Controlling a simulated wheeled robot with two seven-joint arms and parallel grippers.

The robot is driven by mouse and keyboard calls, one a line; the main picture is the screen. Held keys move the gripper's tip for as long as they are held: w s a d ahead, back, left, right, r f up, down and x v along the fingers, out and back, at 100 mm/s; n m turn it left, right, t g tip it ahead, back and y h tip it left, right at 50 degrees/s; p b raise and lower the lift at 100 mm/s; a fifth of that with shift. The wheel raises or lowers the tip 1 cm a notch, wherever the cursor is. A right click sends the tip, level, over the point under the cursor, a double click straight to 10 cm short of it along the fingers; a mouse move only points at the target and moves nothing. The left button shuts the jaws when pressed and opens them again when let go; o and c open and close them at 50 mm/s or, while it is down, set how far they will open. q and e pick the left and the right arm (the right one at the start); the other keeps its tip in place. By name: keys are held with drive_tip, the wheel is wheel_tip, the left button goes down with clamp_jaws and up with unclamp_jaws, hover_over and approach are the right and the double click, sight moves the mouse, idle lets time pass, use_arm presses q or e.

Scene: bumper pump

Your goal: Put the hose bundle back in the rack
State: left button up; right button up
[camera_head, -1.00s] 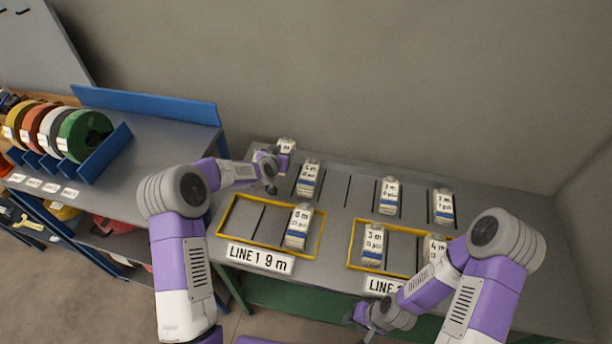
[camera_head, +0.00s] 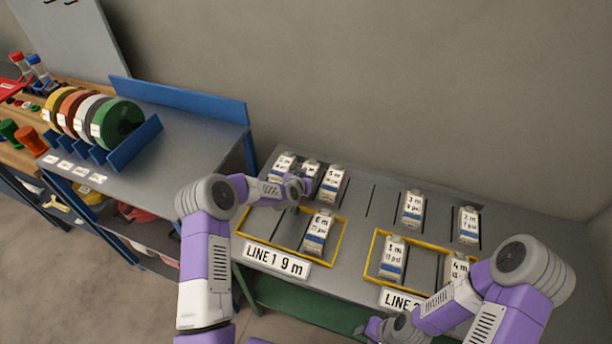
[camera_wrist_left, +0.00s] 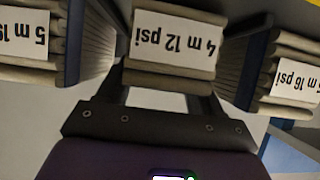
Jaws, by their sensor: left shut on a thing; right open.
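My left gripper (camera_head: 300,188) is shut on a pale hose bundle (camera_head: 311,169) in the back row of the grey rack table (camera_head: 352,205). In the left wrist view this bundle (camera_wrist_left: 177,45) shows an upside-down "4 m 12 psi" label between my fingers. It is between a "5 m" bundle (camera_head: 333,184) and a further bundle (camera_head: 283,165) at the left. My right gripper (camera_head: 378,330) is open and empty at the bottom of the head view, partly cut off.
A yellow frame (camera_head: 338,247) labelled "LINE 1 9 m" holds a "6 m" bundle (camera_head: 317,233). Another yellow frame (camera_head: 375,244) holds two bundles. Two more bundles (camera_head: 413,209) stand in the back row at right. A bench (camera_head: 185,140) with coloured reels is at left.

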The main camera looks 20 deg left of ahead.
use_arm(q)
drive_tip(key=o, duration=1)
drive_tip(key=shift+f, duration=0.15)
drive_tip(key=shift+c, duration=0.2)
drive_tip(key=o, duration=0.4)
drive_tip(key=shift+s+r, duration=0.1)
drive_tip(key=shift+r, duration=0.25)
drive_tip(key=p+v, duration=0.1)
drive_tip(key=v, duration=1)
drive_tip(key=shift+s, duration=0.4)
drive_tip(key=shift+r, duration=0.1)
